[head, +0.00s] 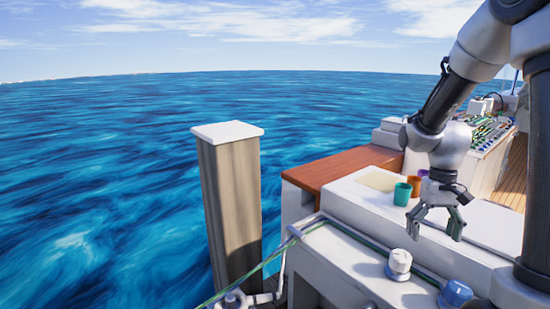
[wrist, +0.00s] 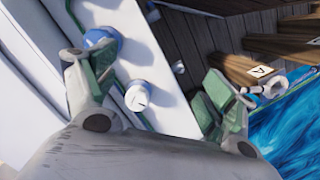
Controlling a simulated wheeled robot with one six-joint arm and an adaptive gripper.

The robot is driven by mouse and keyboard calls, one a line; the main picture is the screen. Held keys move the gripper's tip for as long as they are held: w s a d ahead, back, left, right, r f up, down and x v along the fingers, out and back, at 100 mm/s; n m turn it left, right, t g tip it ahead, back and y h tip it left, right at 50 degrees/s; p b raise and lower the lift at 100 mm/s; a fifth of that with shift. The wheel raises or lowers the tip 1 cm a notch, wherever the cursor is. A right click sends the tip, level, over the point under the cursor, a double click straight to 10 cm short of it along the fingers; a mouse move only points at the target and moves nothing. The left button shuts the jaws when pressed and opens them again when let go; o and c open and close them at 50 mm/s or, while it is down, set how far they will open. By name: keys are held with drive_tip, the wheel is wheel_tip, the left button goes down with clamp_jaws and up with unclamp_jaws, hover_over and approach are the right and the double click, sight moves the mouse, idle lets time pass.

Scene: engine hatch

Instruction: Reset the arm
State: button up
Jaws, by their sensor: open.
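My gripper (head: 435,224) hangs from my arm at the right of the head view, fingers pointing down. It is open and empty, above the white boat deck. In the wrist view my gripper (wrist: 148,100) shows its two green-padded fingers spread wide apart. A white-capped fitting (head: 398,264) stands on the white ledge below and in front of the gripper. A blue-capped fitting (head: 455,295) stands to its right.
A green cup (head: 402,194), an orange cup (head: 414,186) and a purple one stand by a beige sheet (head: 378,180) left of the gripper. A wooden post (head: 232,205) with a white top rises at the left. A green rope (head: 345,228) runs along the ledge. Open water lies beyond.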

drive_tip(key=s+a+r+t, duration=0.2)
drive_tip(key=s+r+t, duration=0.1)
drive_tip(key=s+r, duration=0.4)
drive_tip(key=s+a+r+n+t, duration=0.1)
drive_tip(key=s+a+r+t, duration=0.1)
drive_tip(key=s+r, duration=0.6)
drive_tip(key=shift+s+r+t, duration=0.2)
drive_tip(key=shift+r+t, duration=0.35)
drive_tip(key=shift+t, duration=0.05)
idle(0.6)
